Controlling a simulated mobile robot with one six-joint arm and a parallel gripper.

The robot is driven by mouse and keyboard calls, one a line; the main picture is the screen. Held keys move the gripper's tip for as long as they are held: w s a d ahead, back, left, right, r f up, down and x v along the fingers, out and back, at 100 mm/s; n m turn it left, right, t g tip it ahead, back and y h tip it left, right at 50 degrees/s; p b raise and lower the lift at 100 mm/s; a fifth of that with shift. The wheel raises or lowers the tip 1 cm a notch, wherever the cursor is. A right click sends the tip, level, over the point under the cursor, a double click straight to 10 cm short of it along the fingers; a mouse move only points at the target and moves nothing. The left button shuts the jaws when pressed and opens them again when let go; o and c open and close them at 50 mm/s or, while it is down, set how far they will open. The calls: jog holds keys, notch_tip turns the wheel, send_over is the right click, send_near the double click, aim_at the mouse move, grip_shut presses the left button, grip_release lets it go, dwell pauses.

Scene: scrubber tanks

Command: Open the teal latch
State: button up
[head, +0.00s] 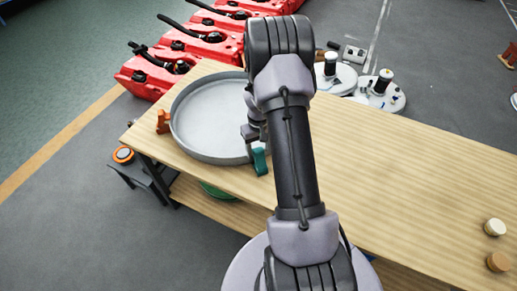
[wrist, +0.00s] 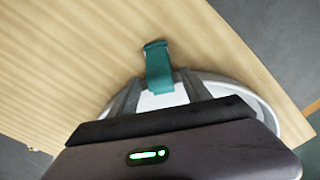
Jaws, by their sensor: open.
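The teal latch (head: 259,161) stands at the near edge of a round grey tray-like lid (head: 182,138) on the wooden table. In the wrist view the teal latch (wrist: 157,72) shows between my two fingers, its wider end beyond their tips. My gripper (head: 252,136) is just above the rim beside the latch, largely hidden by my arm in the head view. In the wrist view my gripper (wrist: 158,78) is open, with one finger on each side of the latch. I cannot tell whether either finger touches it.
An orange latch (head: 163,121) is at the lid's left rim. Several red tanks (head: 150,77) stand behind the table. White round units (head: 380,92) are on the floor beyond it. Two small knobs (head: 495,227) sit at the table's right end. The table's right half is mostly clear.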

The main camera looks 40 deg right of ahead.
grip_shut()
dwell(1.3)
